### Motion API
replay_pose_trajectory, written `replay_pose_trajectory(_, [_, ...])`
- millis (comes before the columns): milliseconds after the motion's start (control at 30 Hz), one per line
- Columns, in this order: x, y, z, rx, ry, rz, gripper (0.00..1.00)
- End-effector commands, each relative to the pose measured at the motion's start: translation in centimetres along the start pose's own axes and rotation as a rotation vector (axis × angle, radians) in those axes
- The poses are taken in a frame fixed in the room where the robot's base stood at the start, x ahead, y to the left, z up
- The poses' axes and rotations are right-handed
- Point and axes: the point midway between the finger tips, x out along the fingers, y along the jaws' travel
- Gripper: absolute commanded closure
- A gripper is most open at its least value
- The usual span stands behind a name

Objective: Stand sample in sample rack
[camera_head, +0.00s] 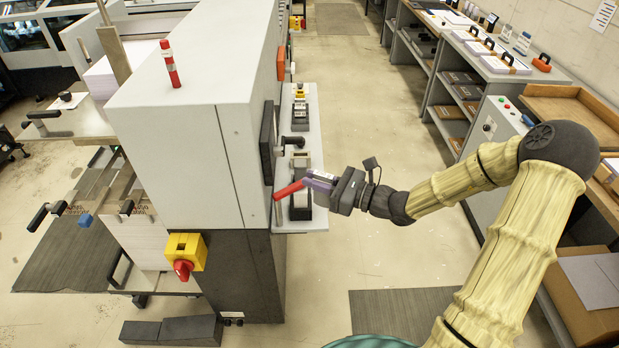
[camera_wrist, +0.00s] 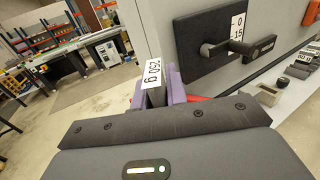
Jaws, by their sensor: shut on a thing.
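My gripper (camera_head: 318,181) is shut on a narrow grey sample with a white "250 g" label (camera_wrist: 153,73), held between its purple fingers (camera_wrist: 174,82) in the wrist view. It is beside the right side of the big grey machine, over the edge of a narrow side shelf (camera_head: 315,130). A red bar (camera_head: 288,190) shows beyond the fingers; I cannot tell what it belongs to. On the shelf are a hollow grey block (camera_wrist: 269,94) and dark slotted blocks (camera_wrist: 301,66). I cannot tell which of these is the sample rack.
The machine (camera_head: 190,120) stands directly left of my gripper. A dark plate with a black handle (camera_wrist: 238,48) and a "0 15" label juts from its side. The aisle floor (camera_head: 360,100) to the right is clear. Shelving (camera_head: 465,95) lines the right wall.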

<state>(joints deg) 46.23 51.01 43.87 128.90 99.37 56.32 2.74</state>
Motion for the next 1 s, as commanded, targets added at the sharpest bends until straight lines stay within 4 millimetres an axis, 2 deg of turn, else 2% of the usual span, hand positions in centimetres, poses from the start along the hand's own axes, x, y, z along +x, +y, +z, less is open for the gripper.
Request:
replay_pose_trajectory(33, [-0.2, -0.4, -1.6, 0.004, 0.001, -0.034, 1.00])
replay_pose_trajectory(167, [-1.0, -1.9, -5.4, 0.010, 0.001, -0.156, 1.00])
replay_pose_trajectory(333, [-2.7, -4.0, -12.6, 0.016, 0.003, -0.372, 1.00])
replay_pose_trajectory(500, [-4.4, -5.2, -19.0, 0.015, 0.004, -0.560, 1.00])
replay_pose_trajectory(767, [-6.8, -5.3, -27.6, 0.011, 0.004, -0.779, 1.00])
replay_pose_trajectory(1000, [-8.9, -3.9, -35.1, 0.010, 0.004, -0.953, 1.00])
